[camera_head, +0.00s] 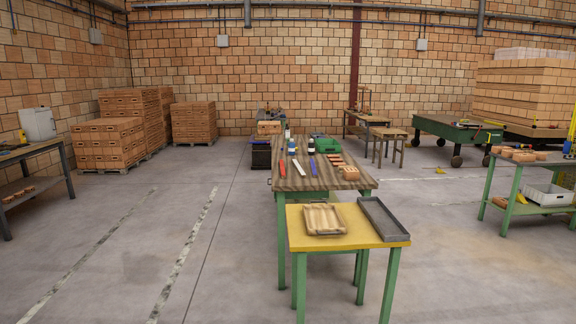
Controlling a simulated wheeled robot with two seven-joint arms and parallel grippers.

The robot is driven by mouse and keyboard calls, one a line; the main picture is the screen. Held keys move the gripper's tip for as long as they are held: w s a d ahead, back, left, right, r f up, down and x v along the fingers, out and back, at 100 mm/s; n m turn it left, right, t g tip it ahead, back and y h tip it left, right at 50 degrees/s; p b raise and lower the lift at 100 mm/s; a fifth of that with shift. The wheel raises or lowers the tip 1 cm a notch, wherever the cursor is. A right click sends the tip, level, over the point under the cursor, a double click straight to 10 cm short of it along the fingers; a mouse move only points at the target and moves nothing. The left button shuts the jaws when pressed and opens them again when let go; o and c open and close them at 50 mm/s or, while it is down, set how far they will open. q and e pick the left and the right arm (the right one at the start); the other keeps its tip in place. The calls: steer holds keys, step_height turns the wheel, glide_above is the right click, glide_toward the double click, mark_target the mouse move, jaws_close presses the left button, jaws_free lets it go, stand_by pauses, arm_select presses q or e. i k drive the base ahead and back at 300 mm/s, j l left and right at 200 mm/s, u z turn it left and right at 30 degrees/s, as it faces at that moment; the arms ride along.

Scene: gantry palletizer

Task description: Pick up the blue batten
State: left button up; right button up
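The blue batten (312,167) lies flat on the long wooden workbench (318,183) in the middle of the view. A white batten (299,167) lies to its left, slightly slanted. A red batten (281,168) lies further left. Nothing covers the blue batten from this view. Neither of my grippers shows in this view.
A low yellow table (358,236) in front of the bench bears a wooden tray (323,218) and a grey tray (383,218). Bottles (291,147), a green item (327,145) and small bricks (348,173) are near the battens. The floor (160,235) on the left is open.

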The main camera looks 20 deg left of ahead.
mark_target(314, 174)
steer(key=i+j+u, duration=0.1)
steer(key=i+j, duration=0.85)
steer(key=i+j+u, duration=0.15)
steer(key=i+j, duration=0.25)
steer(key=i, duration=0.25)
steer(key=i+j, duration=0.4)
steer(key=i, duration=0.15)
steer(key=i+j+u, duration=0.15)
steer(key=i+j, duration=0.25)
steer(key=i, duration=0.15)
